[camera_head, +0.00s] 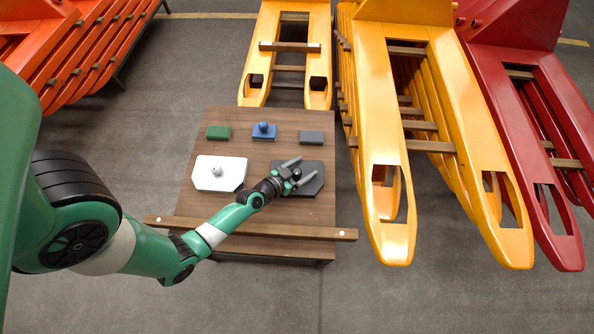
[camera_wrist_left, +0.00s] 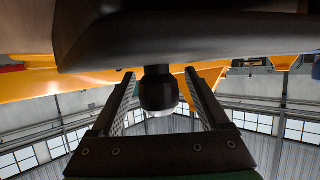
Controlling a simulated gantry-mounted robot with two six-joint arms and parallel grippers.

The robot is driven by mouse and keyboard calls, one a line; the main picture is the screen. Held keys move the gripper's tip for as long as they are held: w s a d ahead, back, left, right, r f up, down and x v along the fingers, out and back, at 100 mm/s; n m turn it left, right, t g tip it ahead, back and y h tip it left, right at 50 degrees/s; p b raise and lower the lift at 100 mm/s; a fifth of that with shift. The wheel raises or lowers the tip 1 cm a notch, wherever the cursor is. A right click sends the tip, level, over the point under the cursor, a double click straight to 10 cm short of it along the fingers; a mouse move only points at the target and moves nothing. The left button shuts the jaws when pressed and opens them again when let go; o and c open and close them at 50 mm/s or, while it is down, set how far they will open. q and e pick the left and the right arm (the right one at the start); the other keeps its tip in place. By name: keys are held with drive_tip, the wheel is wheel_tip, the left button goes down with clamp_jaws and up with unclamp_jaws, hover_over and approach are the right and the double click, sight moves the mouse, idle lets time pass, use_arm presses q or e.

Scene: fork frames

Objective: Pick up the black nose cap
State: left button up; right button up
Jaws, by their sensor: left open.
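The black nose cap (camera_head: 306,188) is a dark eight-sided plate with a dark knob, lying on the right side of the brown wooden table. My left gripper (camera_head: 306,168) is open over the cap, with its fingers on either side of the knob. In the left wrist view the cap (camera_wrist_left: 190,35) fills the top, and its round black knob (camera_wrist_left: 158,92) hangs between the two open fingers of the gripper (camera_wrist_left: 160,74). Gaps show between the knob and both fingers. The arm hides part of the cap's left side. My right gripper is not in view.
A white plate with a knob (camera_head: 221,180) lies left on the table (camera_head: 255,205). Behind are a green block (camera_head: 218,132), a blue block with a knob (camera_head: 264,132) and a grey block (camera_head: 312,137). A wooden beam (camera_head: 300,231) crosses the front. Yellow forks (camera_head: 392,235) stand to the right.

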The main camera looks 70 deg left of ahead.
use_arm(q)
drive_tip(key=shift+s, duration=0.1)
drive_tip(key=shift+d, duration=0.1)
drive_tip(key=shift+c, duration=0.9)
clamp_jaws()
wheel_tip(320, 180, up, 10)
drive_tip(key=p, duration=0.8)
drive_tip(key=shift+p, duration=0.35)
